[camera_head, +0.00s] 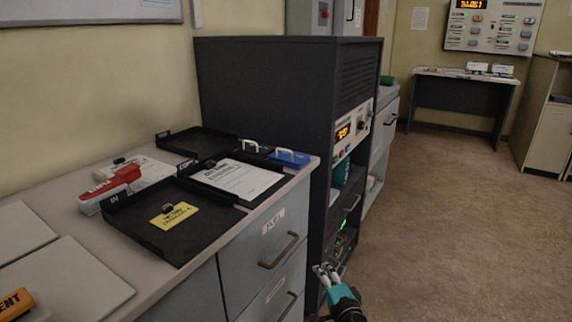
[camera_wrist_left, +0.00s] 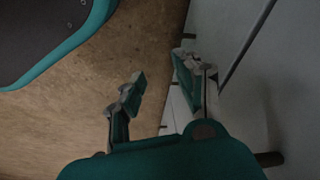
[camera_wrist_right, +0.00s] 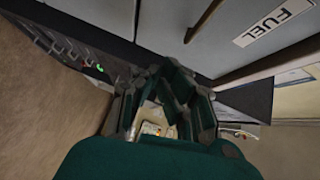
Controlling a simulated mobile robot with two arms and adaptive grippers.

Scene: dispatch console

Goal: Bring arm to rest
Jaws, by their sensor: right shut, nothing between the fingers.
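My right gripper (camera_head: 326,271) shows at the bottom of the head view, in front of the dark equipment rack and beside the drawer unit. Its fingers are shut with nothing between them. In the right wrist view the right gripper (camera_wrist_right: 168,85) is below the drawer labelled FUEL. My left gripper (camera_wrist_left: 160,75) does not show in the head view. In the left wrist view its two fingers stand apart, open and empty, over the brown floor and beside a pale cabinet front.
The counter (camera_head: 60,215) holds black trays (camera_head: 150,238), a yellow card (camera_head: 173,216), a red stapler-like item (camera_head: 110,183) and papers. The dark rack (camera_head: 265,95) stands beyond it. Drawer handles (camera_head: 279,252) stick out near my right gripper. Open floor (camera_head: 460,220) lies to the right.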

